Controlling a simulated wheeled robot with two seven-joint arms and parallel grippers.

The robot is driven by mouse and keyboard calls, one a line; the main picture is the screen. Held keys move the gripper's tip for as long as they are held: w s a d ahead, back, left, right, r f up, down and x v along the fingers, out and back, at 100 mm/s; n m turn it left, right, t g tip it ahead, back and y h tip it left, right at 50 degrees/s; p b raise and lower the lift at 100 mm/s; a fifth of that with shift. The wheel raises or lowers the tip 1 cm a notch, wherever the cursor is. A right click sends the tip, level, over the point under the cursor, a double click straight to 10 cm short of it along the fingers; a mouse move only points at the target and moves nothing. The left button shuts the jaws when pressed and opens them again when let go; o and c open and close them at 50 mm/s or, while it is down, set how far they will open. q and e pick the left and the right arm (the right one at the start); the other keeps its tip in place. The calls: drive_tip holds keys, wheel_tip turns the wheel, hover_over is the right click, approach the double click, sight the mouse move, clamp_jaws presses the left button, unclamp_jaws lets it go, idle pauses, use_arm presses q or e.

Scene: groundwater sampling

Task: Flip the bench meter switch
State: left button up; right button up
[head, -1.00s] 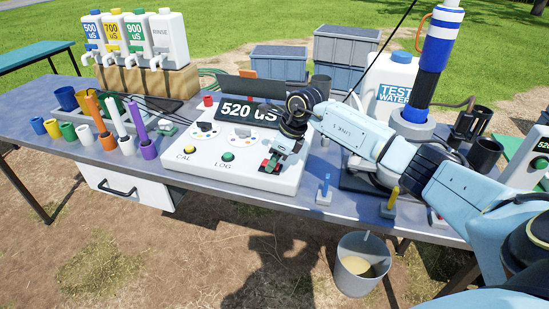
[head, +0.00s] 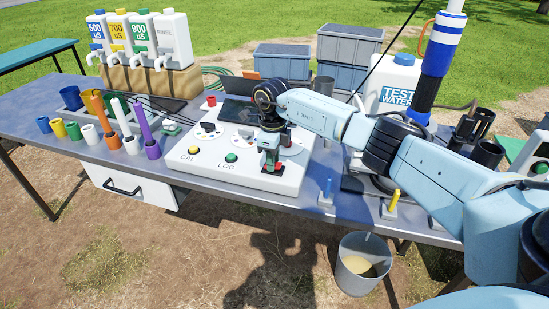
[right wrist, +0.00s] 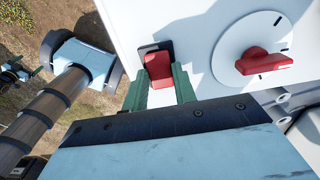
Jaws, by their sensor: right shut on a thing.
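The bench meter (head: 205,165) is a white sloped box on the table, with a CAL button (head: 193,152), a LOG button (head: 231,157) and dials. Its display (head: 240,112) is dark, partly hidden by my right arm. My right gripper (head: 271,163) points down at the meter's front right corner. In the right wrist view, the red switch (right wrist: 158,67) sits in a black plate between the green fingers, and the gripper is shut on it. A red dial (right wrist: 264,61) is beside it.
Colored cups and probes (head: 103,118) stand left of the meter. A blue peg (head: 327,188) and a yellow peg (head: 393,200) stand to its right. A bucket (head: 362,264) is below the front edge.

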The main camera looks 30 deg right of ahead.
drive_tip(key=o, duration=1)
wheel_tip(320, 180, up, 13)
drive_tip(key=shift+r, duration=0.2)
idle(0.3)
